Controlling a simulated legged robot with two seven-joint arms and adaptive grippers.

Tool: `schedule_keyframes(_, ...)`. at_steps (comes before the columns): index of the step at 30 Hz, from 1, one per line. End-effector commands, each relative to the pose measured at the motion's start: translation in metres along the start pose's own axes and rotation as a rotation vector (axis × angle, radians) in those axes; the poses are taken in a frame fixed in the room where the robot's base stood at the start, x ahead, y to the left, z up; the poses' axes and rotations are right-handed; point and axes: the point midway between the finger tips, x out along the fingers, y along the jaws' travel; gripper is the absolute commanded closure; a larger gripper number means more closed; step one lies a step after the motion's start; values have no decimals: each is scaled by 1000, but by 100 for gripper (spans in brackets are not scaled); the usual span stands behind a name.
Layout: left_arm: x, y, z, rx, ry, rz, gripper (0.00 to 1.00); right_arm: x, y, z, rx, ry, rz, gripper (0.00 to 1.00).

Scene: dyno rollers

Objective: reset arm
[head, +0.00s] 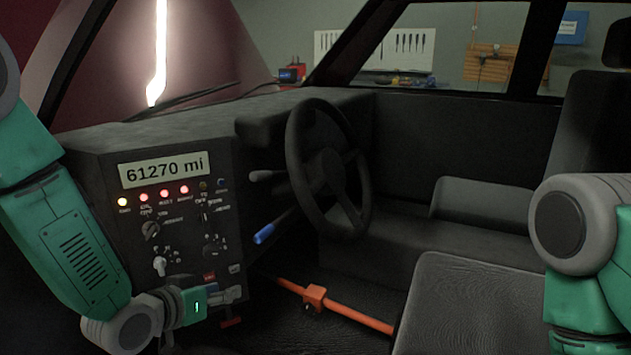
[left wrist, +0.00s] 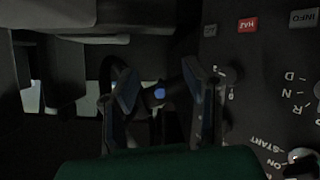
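My left arm (head: 75,250) comes in from the left, green and grey, and bends at its lower end in front of the dashboard panel. My left gripper (head: 234,293) is low at the panel's right edge. In the left wrist view its two fingers (left wrist: 160,88) stand apart with nothing held between them. A small blue tip (left wrist: 159,93) shows in the gap, seemingly beyond the fingers. My right arm (head: 590,240) is at the right edge over the seat; its gripper is out of view.
The black panel (head: 190,225) has a "61270 mi" display (head: 166,169), lit lamps, knobs and switches. A blue-ended lever (head: 266,234) is up and right of my left gripper. The steering wheel (head: 330,170), an orange bar (head: 345,308) and a grey seat (head: 465,305) are to the right.

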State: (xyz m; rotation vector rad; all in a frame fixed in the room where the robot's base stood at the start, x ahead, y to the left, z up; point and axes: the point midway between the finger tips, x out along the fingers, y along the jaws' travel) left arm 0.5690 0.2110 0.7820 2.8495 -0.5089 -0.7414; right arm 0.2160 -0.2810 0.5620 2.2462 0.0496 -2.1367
Motion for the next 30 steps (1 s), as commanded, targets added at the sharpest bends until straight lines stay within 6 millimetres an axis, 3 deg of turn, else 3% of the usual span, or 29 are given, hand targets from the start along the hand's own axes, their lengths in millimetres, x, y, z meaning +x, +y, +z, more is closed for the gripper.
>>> schedule_keyframes(1,-8,-3,40,-14,-94,-31,61,-5,0,0,0,0,0,60)
schedule_keyframes(6,-56,-12,162,-52,-400,-143,61,-14,0,-1,0,0,0,60)
schedule_keyframes(9,-99,-14,225,-66,-580,-206,61,-19,0,-1,0,0,0,60)
schedule_keyframes(13,-158,-13,286,-76,-787,-276,61,-24,0,-1,0,0,0,60)
schedule_keyframes(16,-196,-11,315,-78,-904,-314,61,-27,0,-1,0,0,0,60)
schedule_keyframes(20,-225,-10,333,-79,-988,-342,61,-28,0,-1,0,0,0,60)
schedule_keyframes(30,-231,-9,338,-79,-1009,-348,61,-28,0,-1,0,0,0,60)
